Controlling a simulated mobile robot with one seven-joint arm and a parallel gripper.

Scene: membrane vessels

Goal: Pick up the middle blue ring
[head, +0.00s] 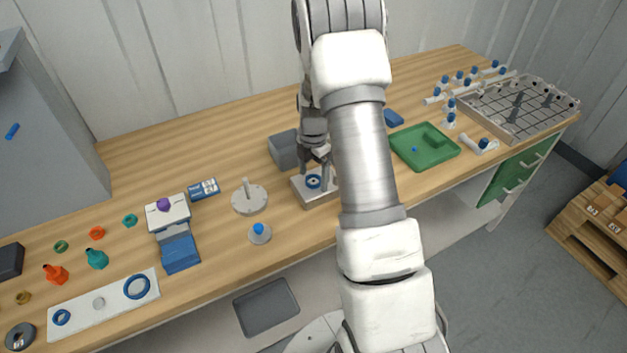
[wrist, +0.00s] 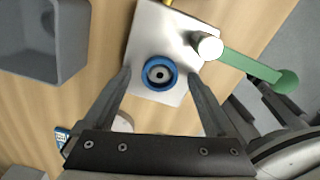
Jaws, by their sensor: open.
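A blue ring (head: 313,181) lies on a square metal plate (head: 309,199) near the table's middle. In the wrist view the ring (wrist: 158,73) is around a round grey piece with a dark centre, on the plate (wrist: 146,28). My gripper (head: 314,162) is above the plate, pointing down. In the wrist view its open fingers (wrist: 158,76) appear on either side of the ring with nothing held; their height above it is hard to tell. Two other blue rings lie on a white board at the left: a small one (head: 61,317) and a large one (head: 137,287).
A pale post (wrist: 208,47) with a green bar (wrist: 250,66) stands at the plate's corner. A grey bin (head: 284,150) is close behind the plate. A white disc with a peg (head: 249,199) is to its left, a green tray (head: 425,148) to its right.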

